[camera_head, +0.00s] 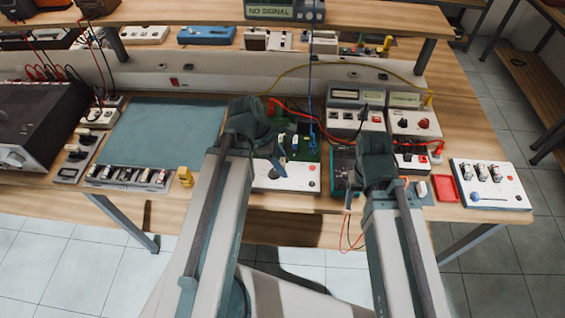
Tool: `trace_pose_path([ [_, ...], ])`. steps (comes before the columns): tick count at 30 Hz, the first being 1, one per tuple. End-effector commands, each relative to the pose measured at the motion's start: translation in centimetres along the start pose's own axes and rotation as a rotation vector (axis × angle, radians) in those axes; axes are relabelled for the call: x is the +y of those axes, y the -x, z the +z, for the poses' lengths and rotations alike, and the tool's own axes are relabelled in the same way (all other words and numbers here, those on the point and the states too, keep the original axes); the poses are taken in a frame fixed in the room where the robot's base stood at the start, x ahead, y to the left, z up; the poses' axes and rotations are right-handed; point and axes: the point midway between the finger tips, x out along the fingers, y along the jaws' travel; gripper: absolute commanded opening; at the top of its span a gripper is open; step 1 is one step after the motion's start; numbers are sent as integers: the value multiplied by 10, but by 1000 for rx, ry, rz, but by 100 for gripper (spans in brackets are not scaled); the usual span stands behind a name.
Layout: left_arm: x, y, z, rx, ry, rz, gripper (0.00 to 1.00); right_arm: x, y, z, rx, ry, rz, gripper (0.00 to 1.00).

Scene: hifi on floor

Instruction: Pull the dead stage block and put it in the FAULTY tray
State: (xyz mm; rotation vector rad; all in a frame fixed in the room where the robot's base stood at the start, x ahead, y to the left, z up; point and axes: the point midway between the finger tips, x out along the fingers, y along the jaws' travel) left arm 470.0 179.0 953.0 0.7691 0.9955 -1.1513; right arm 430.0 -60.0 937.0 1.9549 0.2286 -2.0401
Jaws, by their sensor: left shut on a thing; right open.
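A green circuit board (303,141) with small upright parts stands on a white base unit (297,178) at the bench's middle. My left gripper (279,168) reaches over its left side, pointing down. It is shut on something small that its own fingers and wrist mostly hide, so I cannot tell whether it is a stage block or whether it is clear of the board. My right gripper (367,186) is open, over the dark meter (342,167) to the right of the board; its fingers are hard to make out. A small red tray (444,188) lies at the right; no label is readable.
A blue-grey mat (178,133) left of the board is clear. A rack of small parts (128,177) lies in front of it. A white panel with knobs (489,185) sits at the right bench end. Red and blue cables cross the board area. A shelf (200,14) overhangs the back.

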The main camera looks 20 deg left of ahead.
Motion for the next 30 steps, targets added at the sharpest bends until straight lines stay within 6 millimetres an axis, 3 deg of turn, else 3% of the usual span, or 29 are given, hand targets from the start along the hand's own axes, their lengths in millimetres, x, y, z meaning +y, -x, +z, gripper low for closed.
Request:
trace_pose_path([
  [30, 0, 56, 23, 0, 0, 0, 0, 6, 60, 4, 0, 1, 0, 67],
])
